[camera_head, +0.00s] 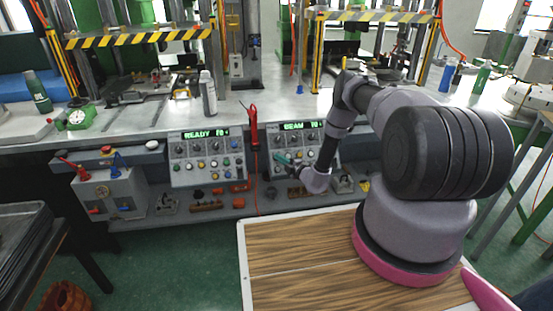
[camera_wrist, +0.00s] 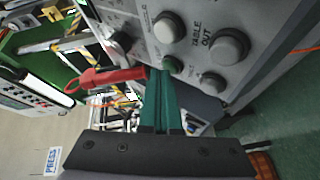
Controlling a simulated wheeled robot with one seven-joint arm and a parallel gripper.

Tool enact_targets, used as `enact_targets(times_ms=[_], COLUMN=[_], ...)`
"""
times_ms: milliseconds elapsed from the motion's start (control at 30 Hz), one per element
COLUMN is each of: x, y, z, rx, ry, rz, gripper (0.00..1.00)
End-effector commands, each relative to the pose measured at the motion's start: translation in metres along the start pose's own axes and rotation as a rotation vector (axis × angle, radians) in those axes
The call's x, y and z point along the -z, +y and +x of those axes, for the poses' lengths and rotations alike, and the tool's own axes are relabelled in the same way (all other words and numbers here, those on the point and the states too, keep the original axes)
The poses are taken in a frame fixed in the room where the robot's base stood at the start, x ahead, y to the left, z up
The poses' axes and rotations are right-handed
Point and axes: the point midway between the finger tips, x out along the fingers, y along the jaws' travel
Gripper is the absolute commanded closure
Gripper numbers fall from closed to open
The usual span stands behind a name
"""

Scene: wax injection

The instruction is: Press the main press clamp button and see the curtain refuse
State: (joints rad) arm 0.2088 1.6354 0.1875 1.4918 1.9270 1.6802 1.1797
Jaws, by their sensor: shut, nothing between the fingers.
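My gripper (camera_head: 282,158) is at the lower left of the right control panel (camera_head: 318,135) in the head view. Its green fingers (camera_wrist: 160,102) are shut and empty in the wrist view. Their tips lie close to a small green button (camera_wrist: 172,64); I cannot tell whether they touch it. A large grey button (camera_wrist: 228,45) sits beside the label "TABLE OUT"; other labels are too small or turned to read surely. The right panel's display (camera_head: 298,126) shows green text starting "BEAM", the rest partly hidden by my arm. I cannot tell which button is the main press clamp.
A red-handled tool (camera_head: 253,125) hangs between the panels; it crosses left of my fingers in the wrist view (camera_wrist: 105,78). The left panel (camera_head: 205,160) reads "READY". A shelf with small parts (camera_head: 205,205) lies below.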

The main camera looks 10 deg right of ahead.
Motion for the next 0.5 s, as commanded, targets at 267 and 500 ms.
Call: enact_targets(times_ms=[267, 500], x=[0.002, 0.008], y=[0.004, 0.009], z=[-0.004, -0.011], rx=[0.000, 0.000], ry=[-0.001, -0.001], rz=[0.000, 0.001], gripper=[1.00, 1.00])
